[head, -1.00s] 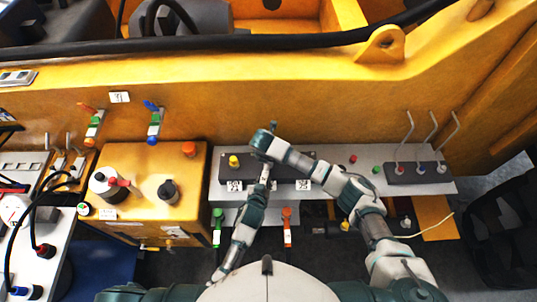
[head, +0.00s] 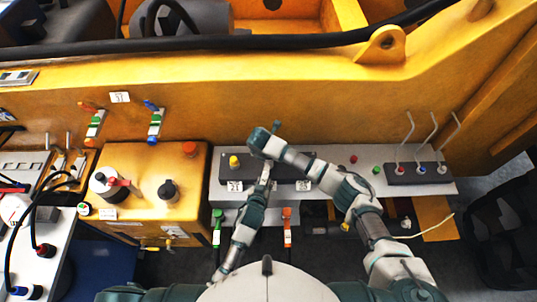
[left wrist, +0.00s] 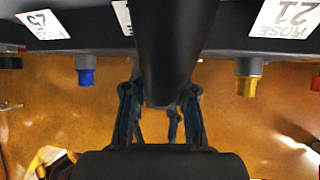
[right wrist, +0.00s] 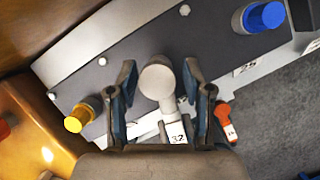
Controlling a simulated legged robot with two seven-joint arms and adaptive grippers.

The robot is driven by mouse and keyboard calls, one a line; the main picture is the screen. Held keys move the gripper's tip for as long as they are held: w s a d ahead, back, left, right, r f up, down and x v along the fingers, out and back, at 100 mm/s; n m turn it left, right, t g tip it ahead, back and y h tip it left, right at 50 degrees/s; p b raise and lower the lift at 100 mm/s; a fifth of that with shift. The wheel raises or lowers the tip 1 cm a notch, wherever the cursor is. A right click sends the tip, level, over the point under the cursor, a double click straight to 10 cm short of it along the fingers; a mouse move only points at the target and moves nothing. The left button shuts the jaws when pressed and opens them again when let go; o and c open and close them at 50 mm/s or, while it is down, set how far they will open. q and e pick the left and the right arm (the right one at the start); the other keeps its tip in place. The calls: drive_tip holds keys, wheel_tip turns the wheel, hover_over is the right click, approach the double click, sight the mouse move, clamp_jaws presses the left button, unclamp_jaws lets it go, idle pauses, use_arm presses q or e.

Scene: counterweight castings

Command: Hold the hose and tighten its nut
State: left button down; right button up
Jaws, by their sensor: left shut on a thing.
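My left gripper (left wrist: 158,100) has its two fingers on either side of a thick dark hose (left wrist: 165,45) and is shut on it. In the head view this gripper (head: 265,173) is at the front of a dark connector block (head: 290,168). My right gripper (right wrist: 160,85) reaches over the block. Its fingers stand apart on either side of a pale round part (right wrist: 157,80), apparently the nut seen end-on, with a gap showing. A tag reading 32 (right wrist: 177,132) hangs just below it. In the head view the right wrist hides the nut.
A yellow connector (right wrist: 78,119) and a blue one (right wrist: 264,17) flank the pale part. An orange-handled valve (head: 287,218) and a green one (head: 217,222) hang below the bench. A yellow box (head: 140,210) stands left; levers (head: 421,150) rise at right.

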drive_tip(key=shift+o, duration=0.2)
drive_tip(key=shift+s+a, duration=0.1)
drive_tip(key=shift+s, duration=0.05)
drive_tip(key=shift+a+r, duration=0.1)
drive_tip(key=shift+r, duration=0.15)
use_arm(q)
drive_tip(key=shift+w+d+r, duration=0.1)
drive_tip(key=shift+w+r, duration=0.05)
drive_tip(key=shift+r, duration=0.1)
use_arm(e)
drive_tip(key=v, duration=1.1)
drive_tip(key=shift+r, duration=0.15)
use_arm(q)
drive_tip(key=c, duration=0.9)
unclamp_jaws()
drive_tip(key=shift+o, duration=0.2)
drive_tip(key=shift+f, duration=0.1)
